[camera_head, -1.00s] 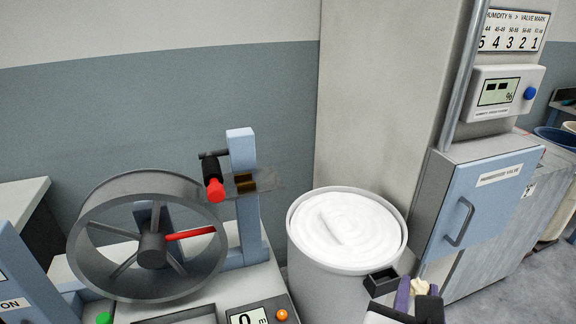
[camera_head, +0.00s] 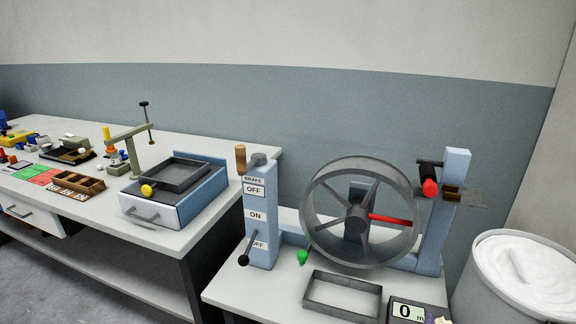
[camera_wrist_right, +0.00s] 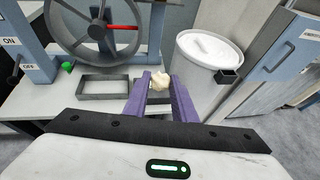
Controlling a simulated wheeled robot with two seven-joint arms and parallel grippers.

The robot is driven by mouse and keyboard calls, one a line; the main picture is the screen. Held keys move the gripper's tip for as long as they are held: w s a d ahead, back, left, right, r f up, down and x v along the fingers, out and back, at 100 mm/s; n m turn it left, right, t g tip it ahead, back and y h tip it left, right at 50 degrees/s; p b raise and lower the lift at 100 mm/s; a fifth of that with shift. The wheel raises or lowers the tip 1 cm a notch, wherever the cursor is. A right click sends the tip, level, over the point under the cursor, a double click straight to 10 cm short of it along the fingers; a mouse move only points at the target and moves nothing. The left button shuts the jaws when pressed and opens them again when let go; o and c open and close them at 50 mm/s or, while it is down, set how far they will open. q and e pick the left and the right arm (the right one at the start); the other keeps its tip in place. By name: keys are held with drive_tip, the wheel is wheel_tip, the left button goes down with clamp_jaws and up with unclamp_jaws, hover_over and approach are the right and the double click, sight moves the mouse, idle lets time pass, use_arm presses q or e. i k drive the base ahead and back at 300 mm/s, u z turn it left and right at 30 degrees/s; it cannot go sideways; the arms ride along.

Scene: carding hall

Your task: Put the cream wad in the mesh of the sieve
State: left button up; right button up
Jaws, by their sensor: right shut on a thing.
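The cream wad (camera_wrist_right: 159,80) is a small pale lump between the tips of the purple fingers of my right gripper (camera_wrist_right: 160,84) in the right wrist view. The gripper is shut on it. In the head view only a bit of the wad shows at the bottom edge. What looks like the sieve (camera_head: 182,174) is a dark-framed shallow tray on a blue and white box with a yellow knob, on the bench at left. It looks empty; its mesh is too small to make out. My right gripper is well to the right of it. My left gripper is out of view.
A spoked wheel machine (camera_head: 358,212) with brake levers stands between the sieve and the right side. An empty grey rectangular tray (camera_head: 343,312) lies in front of it. A white-filled can (camera_head: 522,272) is at right. A clamp stand (camera_head: 130,145) and wooden tray (camera_head: 76,186) stand near the sieve.

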sight(175, 175)
drive_tip(key=u, duration=0.9)
drive_tip(key=i, duration=0.95)
drive_tip(key=u, duration=0.65)
drive_tip(key=i, duration=0.35)
drive_tip(key=u, duration=0.1)
